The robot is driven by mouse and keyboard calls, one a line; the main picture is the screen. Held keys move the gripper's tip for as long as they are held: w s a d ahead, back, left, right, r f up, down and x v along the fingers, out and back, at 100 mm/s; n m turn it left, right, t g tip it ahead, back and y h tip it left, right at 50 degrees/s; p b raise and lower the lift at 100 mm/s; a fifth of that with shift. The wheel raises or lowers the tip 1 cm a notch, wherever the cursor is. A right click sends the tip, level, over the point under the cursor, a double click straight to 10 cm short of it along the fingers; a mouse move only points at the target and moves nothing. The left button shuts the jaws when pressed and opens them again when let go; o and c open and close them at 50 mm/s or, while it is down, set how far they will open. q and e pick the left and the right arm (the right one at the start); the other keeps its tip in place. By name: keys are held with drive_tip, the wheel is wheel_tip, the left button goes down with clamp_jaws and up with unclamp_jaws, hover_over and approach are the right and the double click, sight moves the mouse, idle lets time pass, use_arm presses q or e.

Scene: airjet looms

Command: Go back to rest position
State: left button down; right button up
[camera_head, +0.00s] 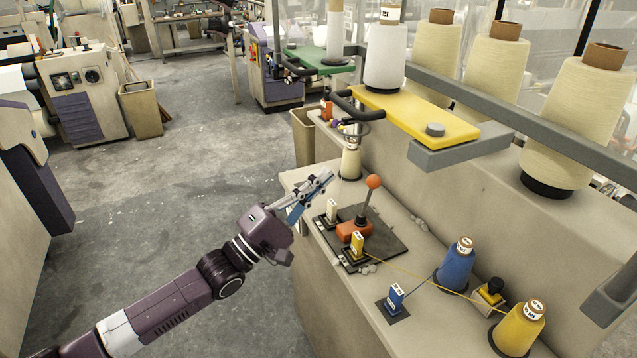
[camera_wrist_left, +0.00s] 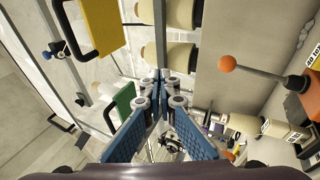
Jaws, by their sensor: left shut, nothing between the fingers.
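My left gripper (camera_head: 318,190) is at the end of the purple arm that comes in from the lower left. It hangs at the left edge of the workbench (camera_head: 345,290), left of the lever with the orange ball (camera_head: 374,182). In the left wrist view its blue fingers (camera_wrist_left: 159,85) meet at the tips with nothing between them. The orange ball also shows in the left wrist view (camera_wrist_left: 228,64), apart from the fingers. My right gripper is not in view.
Blue (camera_head: 456,265) and yellow (camera_head: 518,329) cones stand on the bench near a blue tagged block (camera_head: 394,297). A yellow plate (camera_head: 415,112) and large cream cones (camera_head: 580,125) are above. A bin (camera_head: 140,108) stands behind. Grey floor (camera_head: 190,190) left of the bench is open.

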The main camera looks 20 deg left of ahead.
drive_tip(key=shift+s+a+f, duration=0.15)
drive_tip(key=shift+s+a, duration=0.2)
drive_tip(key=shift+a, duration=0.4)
